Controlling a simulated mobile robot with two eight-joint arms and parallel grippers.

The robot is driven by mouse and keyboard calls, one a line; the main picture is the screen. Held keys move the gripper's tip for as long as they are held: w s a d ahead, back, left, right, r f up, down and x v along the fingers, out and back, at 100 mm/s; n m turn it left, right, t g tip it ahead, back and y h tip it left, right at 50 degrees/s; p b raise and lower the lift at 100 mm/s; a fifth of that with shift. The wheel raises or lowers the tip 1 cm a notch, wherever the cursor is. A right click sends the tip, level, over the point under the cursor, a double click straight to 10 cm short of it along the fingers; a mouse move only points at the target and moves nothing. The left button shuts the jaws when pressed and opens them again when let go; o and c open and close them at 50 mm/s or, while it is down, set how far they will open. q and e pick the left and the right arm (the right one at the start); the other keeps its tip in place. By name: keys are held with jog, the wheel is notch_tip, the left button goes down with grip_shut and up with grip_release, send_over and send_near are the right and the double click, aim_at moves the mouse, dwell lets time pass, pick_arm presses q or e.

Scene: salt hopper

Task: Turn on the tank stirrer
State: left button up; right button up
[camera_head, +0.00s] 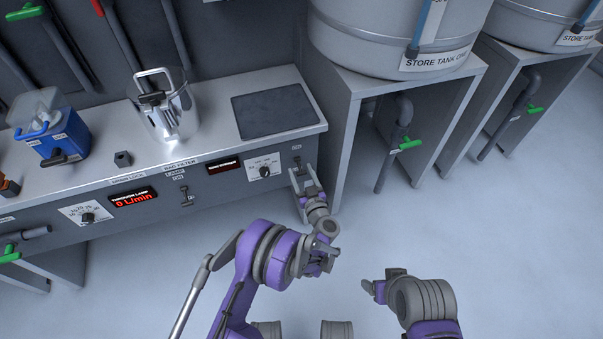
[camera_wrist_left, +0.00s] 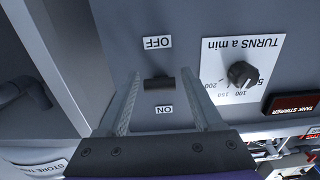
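The tank stirrer's switch is a small dark lever (camera_wrist_left: 159,82) on the grey bench front, at the right end of the panel in the head view (camera_head: 298,160). In the left wrist view, seen upside down, it sits between an OFF label (camera_wrist_left: 158,42) and an ON label (camera_wrist_left: 165,110); I cannot tell which way it is set. My left gripper (camera_head: 301,180) is open before the panel. Its two fingers (camera_wrist_left: 165,103) stand either side of the lever, with gaps. The dark red TANK STIRRER display (camera_wrist_left: 293,103) is beside the TURNS a min dial (camera_wrist_left: 241,74). My right gripper's fingers are unclear.
A metal jug (camera_head: 170,118) and a blue box (camera_head: 62,137) stand on the bench. A tank stand (camera_head: 345,125) is close to the right of my left gripper.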

pick_arm(q)
grip_shut()
jog(key=shift+r, duration=0.1)
jog(key=shift+s+r+g+h, duration=0.2)
jog(key=shift+r+g+h, duration=0.25)
jog(key=shift+g, duration=0.75)
jog(key=shift+r+g, duration=0.35)
jog(key=shift+g, duration=0.35)
notch_tip(320, 180, up, 2)
jog(key=g, duration=0.2)
jog(key=g+h+b, duration=0.1)
jog(key=g, duration=0.1)
jog(key=g+h+b, duration=0.1)
jog(key=shift+w+r+g, duration=0.15)
jog(key=shift+r+g, duration=0.1)
jog(key=shift+g, duration=0.15)
jog(key=shift+o, duration=0.8)
grip_release()
